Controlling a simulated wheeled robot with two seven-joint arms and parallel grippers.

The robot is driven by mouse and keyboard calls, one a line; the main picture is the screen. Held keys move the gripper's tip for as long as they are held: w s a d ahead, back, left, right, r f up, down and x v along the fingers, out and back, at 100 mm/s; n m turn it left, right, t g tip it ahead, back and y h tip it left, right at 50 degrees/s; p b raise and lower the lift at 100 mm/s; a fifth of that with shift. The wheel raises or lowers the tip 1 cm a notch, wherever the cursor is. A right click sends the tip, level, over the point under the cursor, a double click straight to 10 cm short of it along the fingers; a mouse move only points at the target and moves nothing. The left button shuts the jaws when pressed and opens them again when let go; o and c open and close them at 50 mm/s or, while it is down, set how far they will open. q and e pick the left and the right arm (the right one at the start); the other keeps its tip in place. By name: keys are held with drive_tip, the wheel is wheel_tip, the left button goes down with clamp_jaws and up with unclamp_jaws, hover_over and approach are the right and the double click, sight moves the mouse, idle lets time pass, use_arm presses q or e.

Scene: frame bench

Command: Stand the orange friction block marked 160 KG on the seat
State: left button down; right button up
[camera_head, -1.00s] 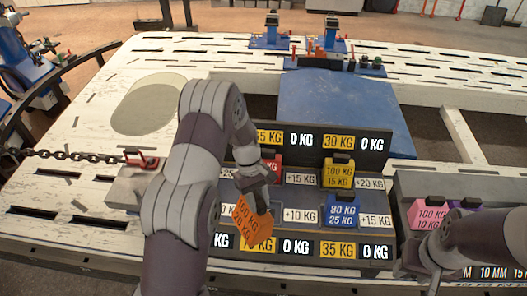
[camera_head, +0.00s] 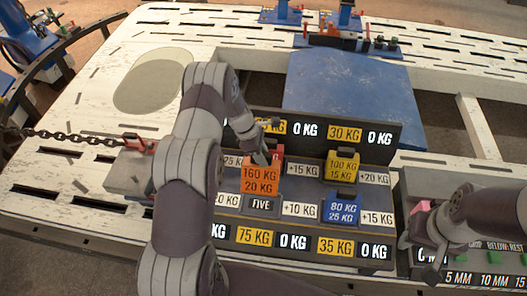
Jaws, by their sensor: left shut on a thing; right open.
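The orange block (camera_head: 261,180) shows 160 KG and 20 KG on its front face. It looks upright in the left column of the dark weight rack (camera_head: 300,209). My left gripper (camera_head: 262,158) is shut on its top from above and behind. A red block (camera_head: 279,152) is partly hidden behind my gripper. My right gripper (camera_head: 418,228) is open at the lower right, largely hidden by its own arm.
A yellow 100 KG block (camera_head: 341,167) and a blue 80 KG block (camera_head: 341,207) stand in the right column. A pink block (camera_head: 419,207) shows partly beside my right arm. A blue plate (camera_head: 350,90) lies behind the rack. A chain (camera_head: 70,136) runs at left.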

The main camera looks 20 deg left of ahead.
use_arm(q)
wheel_tip(320, 180, down, 16)
drive_tip(key=b, duration=1.1)
drive_tip(key=shift+r+b, duration=0.15)
drive_tip(key=shift+b, duration=0.15)
drive_tip(key=shift+s, duration=0.15)
drive_tip(key=c, duration=0.7)
unclamp_jaws()
